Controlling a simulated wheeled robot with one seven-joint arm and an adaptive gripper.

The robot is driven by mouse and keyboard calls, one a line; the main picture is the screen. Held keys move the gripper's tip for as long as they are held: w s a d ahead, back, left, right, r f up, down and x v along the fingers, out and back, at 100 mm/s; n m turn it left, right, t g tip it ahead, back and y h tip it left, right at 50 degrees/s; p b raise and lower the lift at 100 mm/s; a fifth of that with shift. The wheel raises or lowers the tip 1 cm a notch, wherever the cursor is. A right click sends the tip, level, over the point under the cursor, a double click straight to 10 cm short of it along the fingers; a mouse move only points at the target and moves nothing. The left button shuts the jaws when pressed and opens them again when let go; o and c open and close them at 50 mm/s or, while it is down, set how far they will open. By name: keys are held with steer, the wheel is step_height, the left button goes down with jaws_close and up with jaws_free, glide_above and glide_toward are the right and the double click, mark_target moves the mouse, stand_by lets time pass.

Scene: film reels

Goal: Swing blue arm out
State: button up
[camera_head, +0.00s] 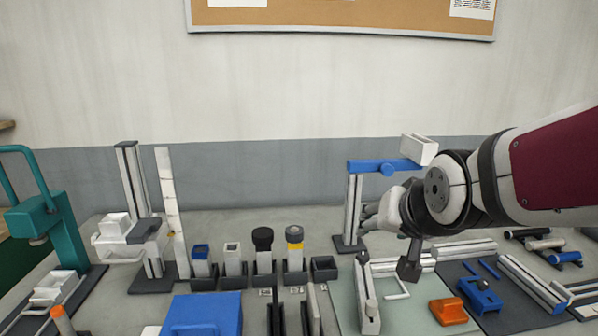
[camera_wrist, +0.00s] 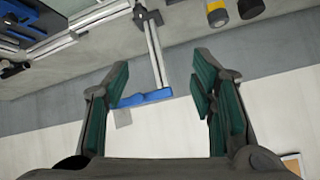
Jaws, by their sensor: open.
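The blue arm (camera_head: 372,166) sits level on top of a grey upright post (camera_head: 352,208) and reaches right, with a white block (camera_head: 420,149) at its right end. My gripper (camera_head: 385,215) is just in front of it, and its fingers are mostly hidden in the head view. In the wrist view, the gripper (camera_wrist: 161,75) is open and empty. The blue arm (camera_wrist: 150,96) appears between the fingers, with its left end by the left finger. The picture is upside down there. I cannot tell whether they touch.
A row of holders with small bottles (camera_head: 263,250) stands left of the post. A white stand (camera_head: 135,235) and a teal press (camera_head: 55,225) are further left. An orange block (camera_head: 448,311) and a blue clamp (camera_head: 480,295) lie at front right. A wall stands behind.

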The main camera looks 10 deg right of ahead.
steer(key=w+d+f+m+t+h+b, duration=0.1)
steer(key=w+d+m+t, duration=0.1)
steer(key=w, duration=0.5)
steer(key=w+d+f+m+t+b, duration=0.2)
steer(key=w, duration=0.6)
steer(key=m+t+h+b, duration=0.3)
steer(key=m+t+h, duration=0.2)
steer(key=m, duration=0.3)
glide_toward(388, 172)
steer(key=shift+n, duration=0.3)
steer(key=x, duration=1.1)
steer(key=shift+p, duration=0.35)
jaws_close()
